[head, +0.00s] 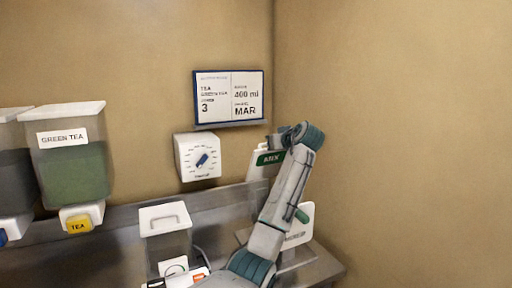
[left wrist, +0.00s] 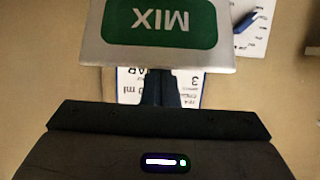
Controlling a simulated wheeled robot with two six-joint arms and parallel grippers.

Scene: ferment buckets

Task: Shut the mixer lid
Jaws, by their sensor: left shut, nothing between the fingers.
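The mixer shows in the head view as a white raised panel with a green MIX label (head: 268,158), at the back near the corner; I take this panel to be the lid. In the left wrist view the MIX panel (left wrist: 158,52) is very close and its label reads upside down. My left gripper (left wrist: 160,88) is shut and empty, with its fingertips at the panel's edge and partly covered by it. I cannot tell whether they touch. In the head view my left arm reaches up to the panel and hides part of the mixer. My right gripper is in neither view.
A white dial box (head: 197,157) and a framed recipe sign (head: 229,97) are on the back wall. A lidded clear container (head: 165,219) stands left of my arm. A green tea dispenser (head: 72,165) is at the left.

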